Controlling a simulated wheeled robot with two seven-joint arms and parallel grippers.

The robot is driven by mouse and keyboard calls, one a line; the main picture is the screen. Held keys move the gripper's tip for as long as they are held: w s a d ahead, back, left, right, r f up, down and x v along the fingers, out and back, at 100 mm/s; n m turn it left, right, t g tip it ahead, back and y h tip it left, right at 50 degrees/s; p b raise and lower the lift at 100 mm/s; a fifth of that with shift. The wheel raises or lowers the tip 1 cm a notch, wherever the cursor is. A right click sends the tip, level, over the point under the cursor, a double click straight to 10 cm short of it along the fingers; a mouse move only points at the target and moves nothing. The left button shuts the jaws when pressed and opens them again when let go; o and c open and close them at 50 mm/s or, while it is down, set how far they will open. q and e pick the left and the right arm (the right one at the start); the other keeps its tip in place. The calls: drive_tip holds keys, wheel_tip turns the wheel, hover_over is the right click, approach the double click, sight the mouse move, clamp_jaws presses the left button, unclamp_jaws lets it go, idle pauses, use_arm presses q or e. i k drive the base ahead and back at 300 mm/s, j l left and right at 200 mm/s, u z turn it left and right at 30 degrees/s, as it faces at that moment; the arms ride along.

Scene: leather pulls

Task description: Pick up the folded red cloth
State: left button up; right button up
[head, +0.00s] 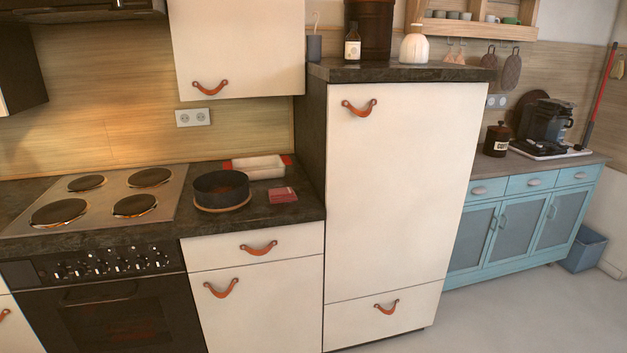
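The folded red cloth (283,195) lies flat on the dark countertop, near its front right corner. It is a small, dull red rectangle with a lighter front edge. A round dark pan (221,189) on a wooden board stands just to its left, apart from it. Neither of my grippers shows in the head view.
A white baking dish (257,167) with red ends sits behind the cloth. A stove top (95,199) lies to the left. The tall white cabinet (397,190) rises close to the cloth's right. Open floor (520,315) shows at the lower right.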

sight(276, 195)
drive_tip(key=i+l+u, duration=0.35)
drive_tip(key=i, duration=0.35)
drive_tip(key=i+l+u, duration=0.35)
drive_tip(key=i+l, duration=0.25)
drive_tip(key=l, duration=0.1)
